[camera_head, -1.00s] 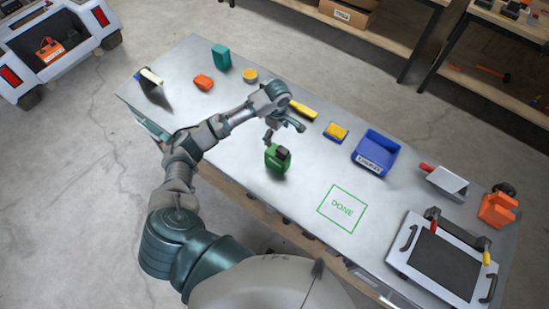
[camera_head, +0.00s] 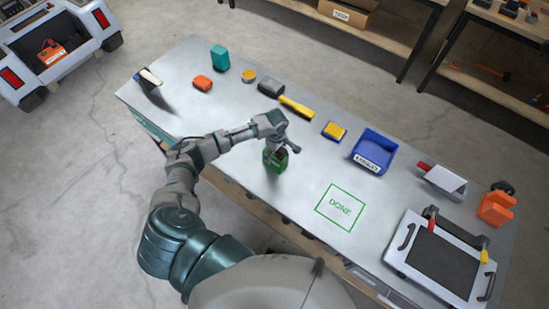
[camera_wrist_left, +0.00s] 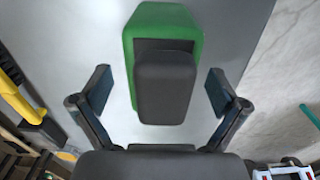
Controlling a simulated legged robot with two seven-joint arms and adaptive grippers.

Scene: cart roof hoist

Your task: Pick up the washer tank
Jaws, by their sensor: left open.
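The washer tank looks to be the green block-shaped object (camera_head: 275,163) with a dark grey top, standing on the metal workbench (camera_head: 235,205) near its front edge. In the left wrist view the green tank body (camera_wrist_left: 163,18) and its dark grey top part (camera_wrist_left: 166,88) fill the middle. My left gripper (camera_head: 282,150) is directly above the tank and partly covers it. Its two fingers are open, one on each side of the dark top, with visible gaps to both. My right gripper is not in view.
A green DONE square (camera_head: 341,208) is marked on the bench. A black-topped panel (camera_head: 440,262) lies at right.

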